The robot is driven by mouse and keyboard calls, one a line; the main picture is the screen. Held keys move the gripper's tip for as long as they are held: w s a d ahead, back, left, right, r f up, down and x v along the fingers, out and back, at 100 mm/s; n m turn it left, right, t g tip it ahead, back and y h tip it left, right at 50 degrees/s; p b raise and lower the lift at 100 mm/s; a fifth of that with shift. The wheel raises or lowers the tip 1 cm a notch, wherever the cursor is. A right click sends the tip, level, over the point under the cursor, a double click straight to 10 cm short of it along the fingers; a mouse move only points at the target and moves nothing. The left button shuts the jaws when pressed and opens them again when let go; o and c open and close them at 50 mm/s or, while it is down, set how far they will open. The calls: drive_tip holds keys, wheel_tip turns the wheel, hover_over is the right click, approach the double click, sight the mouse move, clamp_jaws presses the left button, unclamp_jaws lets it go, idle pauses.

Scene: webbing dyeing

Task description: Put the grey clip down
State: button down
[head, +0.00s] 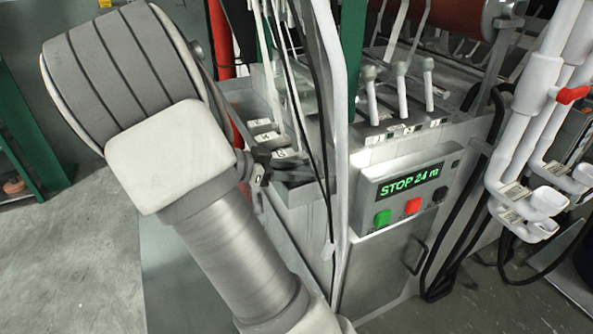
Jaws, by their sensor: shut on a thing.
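My gripper (282,165) shows only in part, as dark pieces behind my pale wrist, over the metal ledge (298,193) left of the control panel. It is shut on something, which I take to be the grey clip. The clip itself cannot be made out, as it is small, dark and partly hidden there. Small white numbered labels (268,136) mark slots in the ledge just behind my gripper. I cannot tell whether the gripper touches the ledge.
A white upright post (336,110) and thin dark cables stand just right of my gripper. The control panel (408,190) reads "STOP 24 m" and has green and red buttons. Several grey-knobbed levers (400,85) rise above it. White pipes (535,115) stand at the right. The floor (60,260) at left is clear.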

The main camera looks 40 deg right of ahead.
drive_tip(key=shift+f+b, duration=0.15)
drive_tip(key=shift+b, duration=0.15)
drive_tip(key=shift+c, duration=2.1)
unclamp_jaws()
